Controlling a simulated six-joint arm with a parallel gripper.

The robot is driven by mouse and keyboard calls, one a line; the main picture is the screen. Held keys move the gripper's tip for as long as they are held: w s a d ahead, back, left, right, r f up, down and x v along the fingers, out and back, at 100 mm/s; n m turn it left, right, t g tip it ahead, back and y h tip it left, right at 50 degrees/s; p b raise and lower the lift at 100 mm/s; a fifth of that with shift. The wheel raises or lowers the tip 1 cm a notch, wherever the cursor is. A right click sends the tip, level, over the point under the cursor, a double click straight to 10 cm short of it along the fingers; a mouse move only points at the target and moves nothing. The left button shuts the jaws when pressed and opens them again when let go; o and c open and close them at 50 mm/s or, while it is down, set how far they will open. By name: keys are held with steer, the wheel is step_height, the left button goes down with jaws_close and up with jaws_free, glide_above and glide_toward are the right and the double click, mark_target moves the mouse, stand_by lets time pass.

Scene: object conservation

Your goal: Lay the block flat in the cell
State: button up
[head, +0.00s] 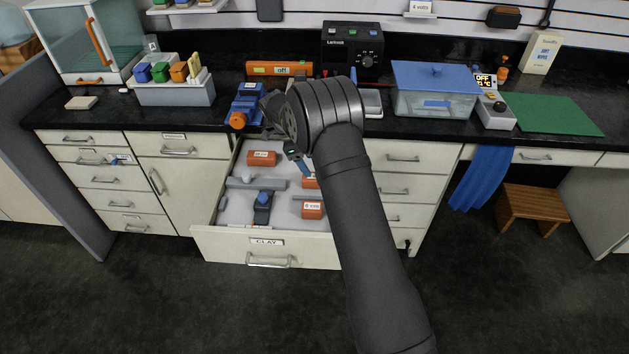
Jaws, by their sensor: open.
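An open drawer (215,241) labelled CLAY holds several orange blocks with pale labels. One orange block (262,157) lies near the back left of the drawer. Another orange block (312,209) is at the front right. A third orange block (308,183) is partly hidden behind my arm. I cannot tell which block or which cell the task means. My gripper (299,159) is over the back right part of the drawer, open, with nothing visible between its jaws. My wrist and forearm hide the drawer's right side.
A grey bar (283,184) and a dark tool with a blue knob (262,208) are in the drawer. A blue device with an orange knob (246,105) stands on the counter behind it. A blue-lidded clear box (433,100) stands to the right.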

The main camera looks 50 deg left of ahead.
steer(key=x, duration=0.7)
steer(key=shift+s+d+f, duration=0.15)
steer(key=shift+s+d, duration=0.1)
steer(key=c, duration=1.3)
steer(key=shift+r, duration=0.45)
steer(key=r, duration=0.4)
steer(key=shift+w+d, duration=0.3)
steer(key=shift+d, duration=0.1)
steer(key=w+d+r, duration=0.5)
steer(key=d+r, duration=0.1)
steer(key=d, duration=0.3)
steer(key=s+a+f, duration=0.2)
steer(key=s+a, duration=0.7)
steer(key=s, duration=0.6)
steer(key=s+a+f, duration=0.1)
steer(key=s+a, duration=0.8)
steer(key=s, duration=0.5)
step_height(320, 180, down, 8)
steer(key=shift+a+r, duration=0.1)
steer(key=shift+r, duration=0.1)
